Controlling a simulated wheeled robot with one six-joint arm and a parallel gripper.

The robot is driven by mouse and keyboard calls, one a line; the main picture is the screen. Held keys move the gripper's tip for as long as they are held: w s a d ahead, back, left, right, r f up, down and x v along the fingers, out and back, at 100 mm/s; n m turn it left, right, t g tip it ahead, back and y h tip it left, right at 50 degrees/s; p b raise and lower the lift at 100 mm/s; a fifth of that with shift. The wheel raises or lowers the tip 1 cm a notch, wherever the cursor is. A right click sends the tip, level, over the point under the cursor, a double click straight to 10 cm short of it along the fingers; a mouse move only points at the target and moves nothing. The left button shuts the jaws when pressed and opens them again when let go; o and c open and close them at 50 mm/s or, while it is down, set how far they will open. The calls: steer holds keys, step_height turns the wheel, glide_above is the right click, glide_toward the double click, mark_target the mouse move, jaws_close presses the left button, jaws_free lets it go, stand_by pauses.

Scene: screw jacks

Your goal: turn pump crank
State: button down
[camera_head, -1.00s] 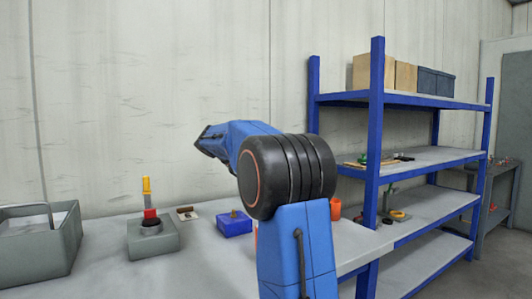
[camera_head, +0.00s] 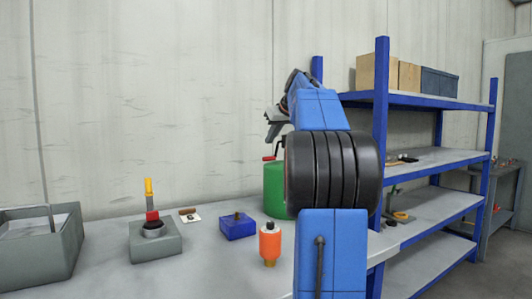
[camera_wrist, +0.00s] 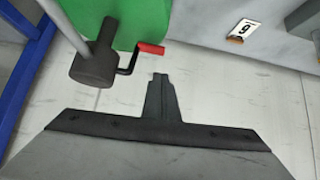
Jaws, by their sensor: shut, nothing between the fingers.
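The pump is a green drum (camera_head: 275,188) on the bench at the wall, partly hidden by my arm. Its crank (camera_head: 269,158) has a red handle and sticks out at the drum's top left. In the wrist view the green body (camera_wrist: 145,22) is at the top, and the black bent crank with its red handle (camera_wrist: 150,48) shows below it. My gripper (camera_wrist: 160,78) is shut and empty, just below the red handle in that view; they look apart. In the head view my gripper (camera_head: 270,132) is above the crank.
A dark grey cylinder on a rod (camera_wrist: 95,66) is beside the crank in the wrist view. On the bench stand an orange bottle-like jack (camera_head: 270,243), a blue block (camera_head: 238,226), a grey block with red-yellow piece (camera_head: 152,240) and a grey bin (camera_head: 40,245). Blue shelving (camera_head: 381,150) is right.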

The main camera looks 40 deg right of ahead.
steer(key=shift+m+t, duration=0.3)
steer(key=w+d+f, duration=0.1)
steer(key=w, duration=0.1)
steer(key=w+d+f, duration=0.1)
steer(key=w, duration=0.2)
steer(key=w+d+f, duration=0.2)
steer(key=shift+w+f, duration=0.1)
steer(key=shift+w, duration=0.3)
steer(key=shift+s+f, duration=0.15)
steer(key=shift+f, duration=0.15)
steer(key=shift+s+a+f, duration=0.15)
steer(key=shift+s+f, duration=0.25)
steer(key=shift+s, duration=0.35)
steer(key=shift+s+a+f, duration=0.15)
steer(key=shift+s+f, duration=0.25)
steer(key=shift+s, duration=0.3)
steer(key=shift+s+f+g, duration=0.1)
steer(key=shift+s+g, duration=0.05)
steer(key=shift+g, duration=0.55)
